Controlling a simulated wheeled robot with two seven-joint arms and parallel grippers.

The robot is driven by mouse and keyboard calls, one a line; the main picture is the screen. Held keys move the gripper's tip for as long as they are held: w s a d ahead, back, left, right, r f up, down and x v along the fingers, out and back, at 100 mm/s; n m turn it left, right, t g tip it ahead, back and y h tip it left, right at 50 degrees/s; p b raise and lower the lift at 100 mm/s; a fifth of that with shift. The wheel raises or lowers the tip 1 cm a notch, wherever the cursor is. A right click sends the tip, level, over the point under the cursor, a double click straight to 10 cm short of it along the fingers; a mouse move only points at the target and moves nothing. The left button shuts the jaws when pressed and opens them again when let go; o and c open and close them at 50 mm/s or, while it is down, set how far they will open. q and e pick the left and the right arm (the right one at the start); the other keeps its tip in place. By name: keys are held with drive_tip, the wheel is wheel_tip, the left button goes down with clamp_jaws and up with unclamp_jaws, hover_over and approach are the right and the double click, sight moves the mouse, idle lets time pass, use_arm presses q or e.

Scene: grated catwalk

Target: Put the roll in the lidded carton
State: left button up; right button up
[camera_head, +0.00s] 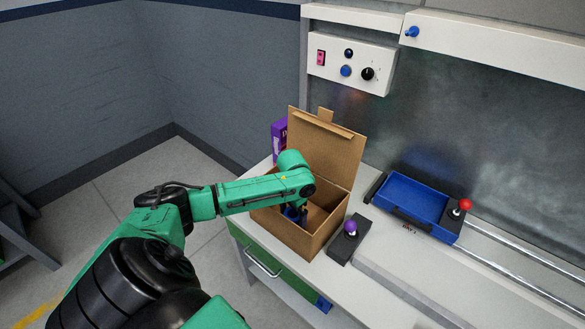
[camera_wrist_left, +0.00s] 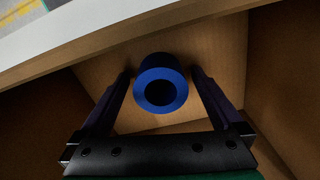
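The lidded carton (camera_head: 283,232) is a brown cardboard box on the workbench, with its lid (camera_head: 328,148) standing open at the back. My left arm reaches over it, and the left gripper (camera_wrist_left: 161,73) points down inside. The roll (camera_wrist_left: 144,93), a blue ring with a dark hole, is inside the carton near the bottom in the left wrist view. The two fingers stand on either side of it, with a narrow gap showing at each side. In the head view the arm largely hides the roll and the fingers. My right gripper is not in view.
A purple box (camera_head: 279,139) stands behind the carton. A purple-knobbed lever (camera_head: 350,229) sits close to its right. Farther right are a blue tray (camera_head: 412,198) and a red-knobbed lever (camera_head: 459,208). A control panel (camera_head: 349,64) is on the wall above.

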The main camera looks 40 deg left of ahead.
use_arm(q)
wheel_tip(320, 180, up, 12)
drive_tip(key=shift+r+b, duration=0.15)
drive_tip(key=shift+b, duration=0.15)
idle(0.5)
